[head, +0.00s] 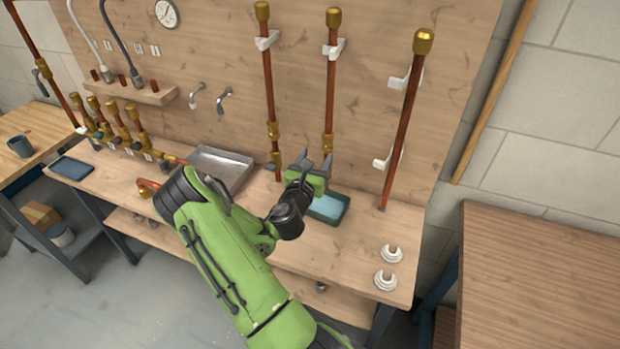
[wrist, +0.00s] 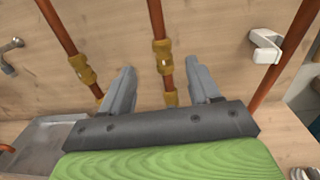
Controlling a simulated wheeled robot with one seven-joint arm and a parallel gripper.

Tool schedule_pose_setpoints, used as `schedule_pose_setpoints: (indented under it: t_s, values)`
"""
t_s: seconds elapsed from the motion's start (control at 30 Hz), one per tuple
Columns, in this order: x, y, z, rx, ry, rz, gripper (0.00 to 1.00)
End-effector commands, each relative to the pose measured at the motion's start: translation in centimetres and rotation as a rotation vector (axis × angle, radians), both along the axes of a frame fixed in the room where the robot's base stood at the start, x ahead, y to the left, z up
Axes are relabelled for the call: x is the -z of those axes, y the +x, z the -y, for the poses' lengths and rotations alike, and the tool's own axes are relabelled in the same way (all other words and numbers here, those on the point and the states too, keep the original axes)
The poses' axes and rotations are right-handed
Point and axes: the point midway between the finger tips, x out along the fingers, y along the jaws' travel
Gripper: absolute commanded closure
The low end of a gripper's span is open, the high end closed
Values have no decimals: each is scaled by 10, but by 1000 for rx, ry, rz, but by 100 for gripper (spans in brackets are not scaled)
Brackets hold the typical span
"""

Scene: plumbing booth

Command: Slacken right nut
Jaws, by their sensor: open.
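The right copper pipe (head: 331,85) of the middle pair stands upright on the back board. It carries a brass nut (head: 327,143) low down. Whether the fingers reach over a nut in depth I cannot tell.
A similar left pipe (head: 267,80) with brass nuts stands close to my left finger. A third pipe (head: 403,130) with white clips is at right. A metal tray (head: 240,160) and a teal tray (head: 342,196) are on the bench. White rings (head: 385,280) lie at the right end.

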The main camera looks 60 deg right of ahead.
Motion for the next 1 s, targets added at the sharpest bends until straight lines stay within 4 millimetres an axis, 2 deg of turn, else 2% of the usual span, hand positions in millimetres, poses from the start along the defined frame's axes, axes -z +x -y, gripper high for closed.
schedule_pose_setpoints:
  t_s: [0.03, 0.1, 0.3, 0.9, 1.0]
  values:
    - [6, -2, -13, -3, 1, -8, 38]
    - [5, -5, -28, -2, 0, -7, 38]
    - [2, -11, -50, 0, -1, -1, 38]
    - [0, -11, -52, 1, 0, 3, 38]
    - [-4, -15, -52, 24, 11, 66, 38]
